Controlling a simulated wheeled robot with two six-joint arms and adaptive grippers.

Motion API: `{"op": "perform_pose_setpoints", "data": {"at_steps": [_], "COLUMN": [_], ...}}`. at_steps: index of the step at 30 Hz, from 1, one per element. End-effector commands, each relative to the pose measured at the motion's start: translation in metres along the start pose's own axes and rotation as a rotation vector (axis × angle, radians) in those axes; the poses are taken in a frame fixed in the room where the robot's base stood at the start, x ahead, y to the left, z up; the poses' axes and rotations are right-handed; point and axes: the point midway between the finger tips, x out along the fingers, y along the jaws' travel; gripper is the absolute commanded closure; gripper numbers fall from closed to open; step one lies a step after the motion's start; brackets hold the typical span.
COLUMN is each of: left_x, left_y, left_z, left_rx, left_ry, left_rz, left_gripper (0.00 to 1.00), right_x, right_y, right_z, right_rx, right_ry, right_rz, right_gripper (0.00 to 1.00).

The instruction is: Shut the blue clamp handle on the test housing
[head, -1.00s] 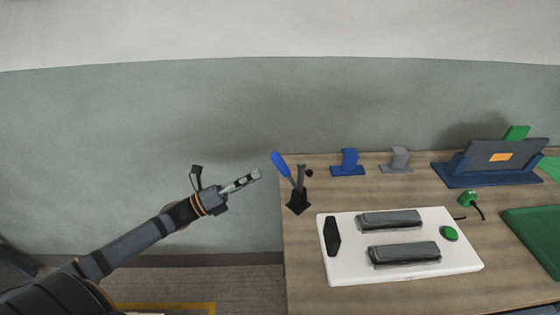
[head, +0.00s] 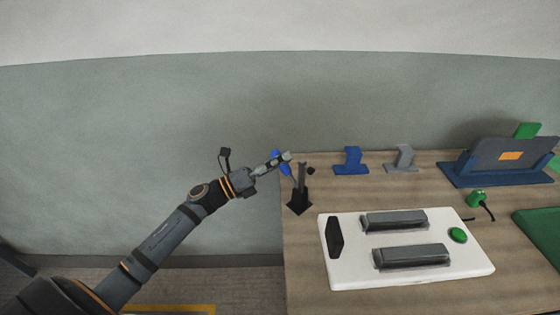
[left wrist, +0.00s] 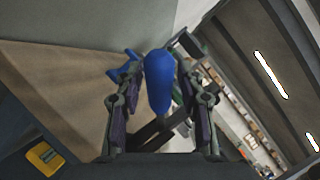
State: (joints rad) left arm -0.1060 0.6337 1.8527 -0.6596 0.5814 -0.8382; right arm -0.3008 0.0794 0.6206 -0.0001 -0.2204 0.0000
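The blue clamp handle (head: 281,168) leans up and to the left from its black clamp (head: 299,203) at the table's left edge. My left gripper (head: 285,157) is at the handle's upper end and partly hides it in the head view. I see no contact. Right of the clamp lies a flat white housing (head: 344,273) with two grey bars, a black upright piece and a green button. My right gripper is out of view.
A blue bracket (head: 350,162) and a grey bracket (head: 402,160) stand along the table's back edge. A tilted dark panel (head: 505,155) in a blue stand is at the back right. A green plug (head: 477,196) with a black cable lies nearer. Left of the table is open floor.

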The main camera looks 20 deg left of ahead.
Motion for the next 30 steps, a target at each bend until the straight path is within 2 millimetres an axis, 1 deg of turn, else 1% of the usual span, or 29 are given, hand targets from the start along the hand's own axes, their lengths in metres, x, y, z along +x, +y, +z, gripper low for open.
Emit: {"op": "perform_pose_setpoints", "data": {"at_steps": [1, 7, 17, 20, 24, 27, 30], "left_x": [0.0, 0.0, 0.001, 0.005, 0.013, 0.016, 0.018], "left_y": [0.0, 0.0, -0.002, -0.014, -0.032, -0.038, -0.041], "left_z": [0.0, 0.0, 0.0, 0.001, -0.002, -0.005, -0.007], "left_rx": [0.0, 0.0, 0.017, 0.135, 0.33, 0.414, 0.453], "left_ry": [0.0, 0.0, 0.007, 0.057, 0.138, 0.172, 0.188], "left_rz": [0.0, 0.0, 0.002, 0.013, 0.034, 0.044, 0.049], "left_gripper": [0.73, 1.0, 1.0, 1.0, 1.0, 1.0, 1.0], "right_x": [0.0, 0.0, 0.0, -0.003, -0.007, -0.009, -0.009], "right_y": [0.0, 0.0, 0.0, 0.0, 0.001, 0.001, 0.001], "right_z": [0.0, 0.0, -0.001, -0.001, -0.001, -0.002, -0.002], "right_rx": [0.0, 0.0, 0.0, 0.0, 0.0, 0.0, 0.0], "right_ry": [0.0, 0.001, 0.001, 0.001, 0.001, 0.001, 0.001], "right_rz": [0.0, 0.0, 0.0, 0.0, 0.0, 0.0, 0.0], "right_gripper": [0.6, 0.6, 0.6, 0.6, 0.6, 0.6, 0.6]}}
